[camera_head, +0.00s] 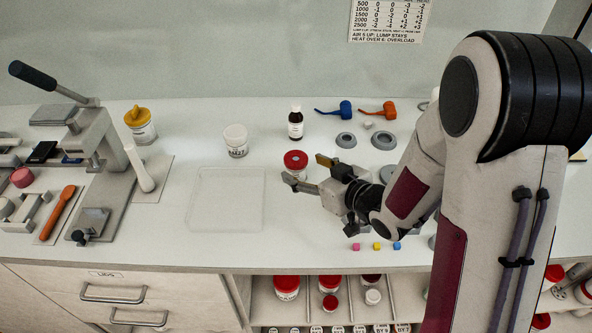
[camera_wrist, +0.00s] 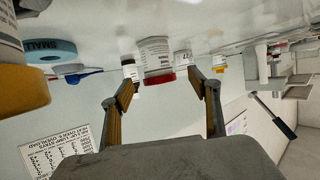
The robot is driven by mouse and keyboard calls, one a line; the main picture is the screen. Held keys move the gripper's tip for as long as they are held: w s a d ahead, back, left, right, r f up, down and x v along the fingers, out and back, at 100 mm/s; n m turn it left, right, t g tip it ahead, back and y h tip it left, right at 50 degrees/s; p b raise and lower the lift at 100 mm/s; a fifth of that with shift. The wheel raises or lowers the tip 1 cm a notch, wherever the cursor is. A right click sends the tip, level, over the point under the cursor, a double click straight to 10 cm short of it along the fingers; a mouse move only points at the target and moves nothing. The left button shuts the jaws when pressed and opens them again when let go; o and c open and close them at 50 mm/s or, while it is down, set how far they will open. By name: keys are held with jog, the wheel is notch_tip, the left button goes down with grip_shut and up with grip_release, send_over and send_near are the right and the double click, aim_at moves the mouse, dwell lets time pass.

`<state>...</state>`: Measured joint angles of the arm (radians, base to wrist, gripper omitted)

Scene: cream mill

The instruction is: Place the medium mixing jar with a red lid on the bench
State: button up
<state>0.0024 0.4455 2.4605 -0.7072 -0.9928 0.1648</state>
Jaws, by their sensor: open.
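A white jar with a red lid (camera_head: 295,160) stands upright on the bench (camera_head: 270,215), its lower part partly hidden by my gripper. My gripper (camera_head: 305,172) is open, with its two fingers spread close to this jar. In the wrist view, which is upside down, the red-lidded jar (camera_wrist: 158,58) shows between and beyond the open fingertips (camera_wrist: 162,79). Nothing is held. I cannot tell whether a finger touches the jar. More red-lidded jars of differing sizes (camera_head: 287,286) stand on the shelf below the bench.
A white-lidded jar (camera_head: 236,140) and a brown bottle (camera_head: 296,123) stand behind. A clear tray (camera_head: 227,200) lies left of my gripper. A yellow-lidded jar (camera_head: 139,124) and a lever press (camera_head: 98,150) are farther left. Small coloured cubes (camera_head: 377,246) lie near the front edge.

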jog(key=shift+x, duration=2.6)
jog(key=shift+w+r, duration=0.1)
jog(key=shift+d, duration=0.1)
jog(key=c, duration=1.4)
jog(key=shift+o, duration=0.2)
jog(key=shift+r, duration=0.15)
notch_tip(320, 180, up, 10)
